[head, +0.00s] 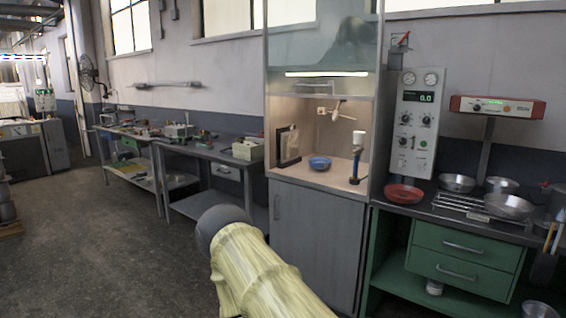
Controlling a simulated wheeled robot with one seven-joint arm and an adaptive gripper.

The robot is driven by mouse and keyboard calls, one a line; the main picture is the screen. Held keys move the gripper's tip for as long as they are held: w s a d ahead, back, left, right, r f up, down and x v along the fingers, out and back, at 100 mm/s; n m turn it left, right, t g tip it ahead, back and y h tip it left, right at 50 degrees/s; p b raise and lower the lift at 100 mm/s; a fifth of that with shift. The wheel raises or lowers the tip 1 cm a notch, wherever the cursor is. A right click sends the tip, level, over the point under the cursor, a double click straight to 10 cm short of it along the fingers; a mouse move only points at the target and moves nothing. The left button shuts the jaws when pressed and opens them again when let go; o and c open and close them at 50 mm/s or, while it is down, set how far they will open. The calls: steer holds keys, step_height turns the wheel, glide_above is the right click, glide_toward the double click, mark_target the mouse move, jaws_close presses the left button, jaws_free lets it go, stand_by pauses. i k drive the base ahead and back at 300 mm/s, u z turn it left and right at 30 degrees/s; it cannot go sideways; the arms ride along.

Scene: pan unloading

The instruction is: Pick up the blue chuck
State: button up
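No part is clearly recognisable as a chuck. A shallow blue dish (319,163) sits on the floor of the lit, open hood cabinet in the middle of the head view. To its right in the same hood, a slim upright tool (355,165) with a dark blue lower part and a white top stands on the hood floor. My arm, in a pale yellow cover with a dark grey rounded end, reaches up from the bottom centre, in front of and below the hood. My gripper's fingers do not show.
The hood (288,185) holds a dark framed stand (289,146) left of the dish. A green-drawered bench (464,262) on the right carries a red bowl (404,194) and several metal pans. Grey tables (185,150) line the wall at left. The floor (90,250) at left is clear.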

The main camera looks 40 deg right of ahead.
mark_target(318, 162)
steer(key=u, duration=0.25)
steer(key=i, duration=1.65)
steer(key=z, duration=0.35)
steer(key=i, duration=1.25)
steer(key=z, duration=1.6)
steer(key=i, duration=0.85)
steer(key=z, duration=0.7)
